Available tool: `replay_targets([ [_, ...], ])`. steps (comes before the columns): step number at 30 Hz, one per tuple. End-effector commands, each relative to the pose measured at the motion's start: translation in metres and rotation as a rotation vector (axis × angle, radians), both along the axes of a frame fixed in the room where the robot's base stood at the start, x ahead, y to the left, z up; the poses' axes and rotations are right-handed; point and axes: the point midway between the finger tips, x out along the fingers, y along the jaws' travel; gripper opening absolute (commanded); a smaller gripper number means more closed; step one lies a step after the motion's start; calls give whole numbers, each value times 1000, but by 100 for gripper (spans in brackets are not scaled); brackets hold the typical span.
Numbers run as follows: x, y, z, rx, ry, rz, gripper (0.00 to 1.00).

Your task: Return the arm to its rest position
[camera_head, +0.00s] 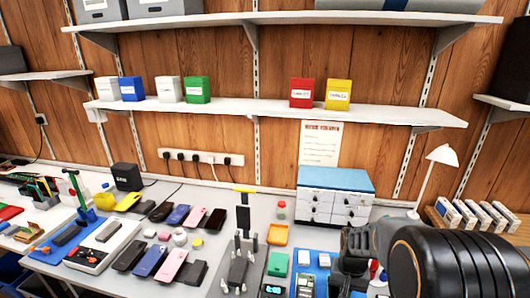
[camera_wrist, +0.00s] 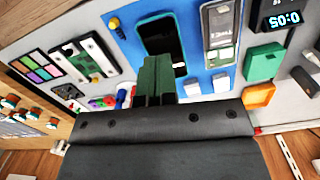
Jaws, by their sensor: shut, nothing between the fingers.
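My arm (camera_head: 440,262) reaches in from the lower right in the head view, over the right part of the bench. Its gripper fingers cannot be made out clearly there. In the wrist view my gripper (camera_wrist: 158,72) has its two dark green fingers together, shut and empty. The fingers overlap the lower part of a teal-edged phone (camera_wrist: 163,32) in the picture. The phone lies on a blue mat (camera_wrist: 192,62). I cannot tell how far above it the fingers are.
Several phones (camera_head: 152,260) lie in rows left of centre. A green box (camera_head: 277,264) and an orange tray (camera_head: 277,235) lie left of my arm. A drawer cabinet (camera_head: 335,196) and a white lamp (camera_head: 441,155) stand behind it. A shelf (camera_head: 270,110) with coloured boxes runs above.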

Motion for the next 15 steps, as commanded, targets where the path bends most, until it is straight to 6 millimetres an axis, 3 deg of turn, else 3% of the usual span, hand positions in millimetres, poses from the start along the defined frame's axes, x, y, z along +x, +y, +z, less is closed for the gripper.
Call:
replay_targets([
  [1,-10,8,20,-4,-33,49,0],
  [6,-45,30,70,-20,-134,195,0],
  [15,-83,53,124,-54,-336,303,0],
])
